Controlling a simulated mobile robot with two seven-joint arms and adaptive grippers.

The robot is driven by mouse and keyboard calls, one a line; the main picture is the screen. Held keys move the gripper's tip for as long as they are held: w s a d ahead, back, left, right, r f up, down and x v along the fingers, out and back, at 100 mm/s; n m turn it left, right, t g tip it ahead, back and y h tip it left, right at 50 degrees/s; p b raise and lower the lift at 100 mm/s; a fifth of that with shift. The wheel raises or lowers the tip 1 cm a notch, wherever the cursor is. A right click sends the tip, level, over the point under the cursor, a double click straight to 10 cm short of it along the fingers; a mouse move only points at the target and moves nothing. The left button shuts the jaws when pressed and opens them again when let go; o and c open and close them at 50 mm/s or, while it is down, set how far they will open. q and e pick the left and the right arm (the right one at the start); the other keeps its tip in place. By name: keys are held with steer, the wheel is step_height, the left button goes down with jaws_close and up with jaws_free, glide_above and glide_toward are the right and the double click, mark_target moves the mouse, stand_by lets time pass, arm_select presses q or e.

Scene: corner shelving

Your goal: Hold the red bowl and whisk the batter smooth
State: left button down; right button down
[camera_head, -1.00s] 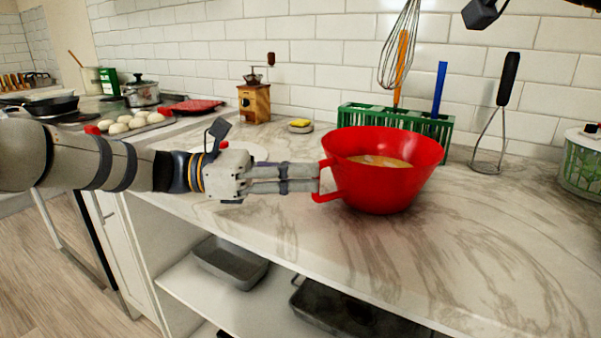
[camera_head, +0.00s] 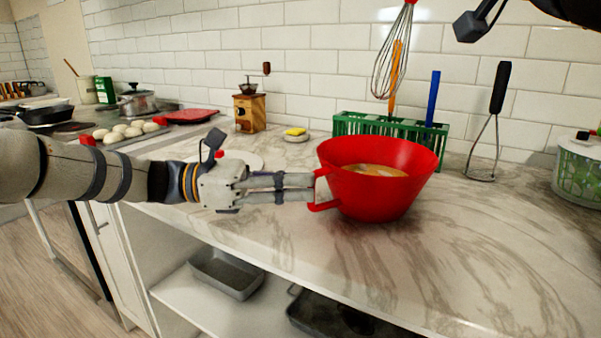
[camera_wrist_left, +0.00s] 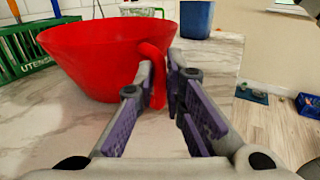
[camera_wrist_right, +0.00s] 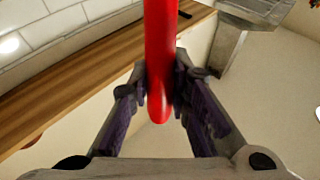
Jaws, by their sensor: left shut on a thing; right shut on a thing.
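The red bowl (camera_head: 360,195) stands upright on the marble counter, with tan batter (camera_head: 378,170) inside. My left gripper (camera_head: 312,188) is shut on the bowl's handle at its left side; the left wrist view shows the handle (camera_wrist_left: 156,70) between the fingers. The whisk (camera_head: 386,72) hangs in the air above and behind the bowl, wire loops down, its red handle cut off by the top edge. In the right wrist view my right gripper (camera_wrist_right: 162,95) is shut on the red whisk handle (camera_wrist_right: 160,50). In the head view only dark parts of my right arm show at upper right.
A green utensil rack (camera_head: 350,124) stands behind the bowl, with an orange-handled and a blue-handled tool. Counter in front and right of the bowl is clear.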

steer(key=s+d+f+m, duration=0.1)
steer(key=s+d+f, duration=0.25)
steer(key=f, duration=0.35)
steer(key=w+a+f, duration=0.1)
steer(key=w+f, duration=0.3)
steer(key=f, duration=0.5)
steer(key=shift+a+f+t, duration=0.3)
steer(key=shift+a, duration=0.1)
stand_by(0.7)
